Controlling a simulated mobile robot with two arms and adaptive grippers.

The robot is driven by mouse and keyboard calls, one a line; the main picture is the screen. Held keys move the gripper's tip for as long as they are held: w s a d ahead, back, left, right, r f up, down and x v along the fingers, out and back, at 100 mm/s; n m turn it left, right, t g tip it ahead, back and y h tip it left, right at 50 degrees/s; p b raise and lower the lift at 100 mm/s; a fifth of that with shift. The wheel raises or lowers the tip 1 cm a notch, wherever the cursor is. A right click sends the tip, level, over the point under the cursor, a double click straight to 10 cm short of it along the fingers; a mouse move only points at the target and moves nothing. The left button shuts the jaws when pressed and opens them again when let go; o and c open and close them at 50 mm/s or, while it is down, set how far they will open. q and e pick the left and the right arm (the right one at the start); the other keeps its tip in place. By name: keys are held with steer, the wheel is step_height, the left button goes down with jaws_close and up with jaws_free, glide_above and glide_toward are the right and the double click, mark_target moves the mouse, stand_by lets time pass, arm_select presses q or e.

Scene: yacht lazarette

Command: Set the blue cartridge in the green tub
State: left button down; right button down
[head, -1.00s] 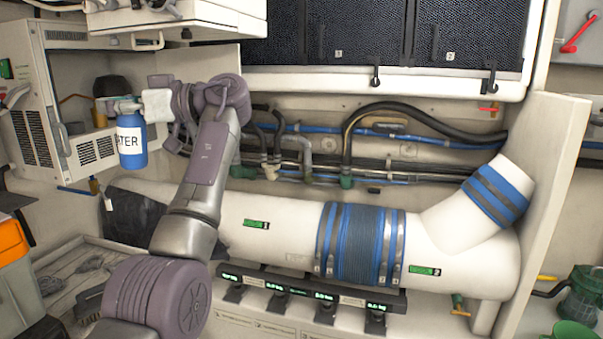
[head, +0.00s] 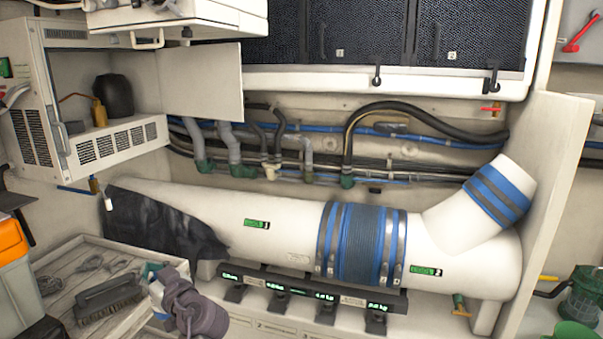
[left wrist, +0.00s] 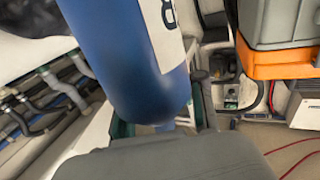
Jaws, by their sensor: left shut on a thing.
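The blue cartridge (left wrist: 125,60), with a white label, fills the upper middle of the left wrist view. My left gripper (left wrist: 162,122) is shut on it, with a finger at either side. In the head view my left gripper (head: 155,282) is low at the left, in front of the tray of tools, and most of the cartridge is hidden there. A green rounded thing (head: 574,331), perhaps the green tub, is cut off at the bottom right of the head view. My right gripper is out of view.
An open white cabinet (head: 105,145) stands at the left. A tray (head: 150,252) holds a brush (head: 108,293) and coiled cords. A large white pipe (head: 285,235) crosses the middle. A dark green canister (head: 582,297) and upright panel (head: 548,200) are at the right.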

mark_target(155, 311)
arm_select(q)
steer(key=s+d+f+m+t+h, duration=0.1)
steer(key=s+f, duration=0.1)
steer(key=s+d+f+m+t+h, duration=0.1)
steer(key=s+f, duration=0.1)
steer(key=f, duration=0.1)
steer(key=s+d+f+m+t+h, duration=0.1)
steer(key=s+f+h, duration=0.1)
steer(key=s+f, duration=0.1)
steer(key=shift+d+t, duration=0.2)
steer(key=shift+t, duration=0.1)
steer(key=s+d+m+t+h, duration=0.1)
steer(key=s+d+m+h, duration=0.2)
steer(key=s, duration=0.7)
steer(key=s+d+m+t+h, duration=0.2)
steer(key=s+d+m+h, duration=0.2)
steer(key=s+d+h, duration=0.3)
steer(key=s, duration=0.3)
steer(key=shift+d+f, duration=0.25)
steer(key=shift+d, duration=0.1)
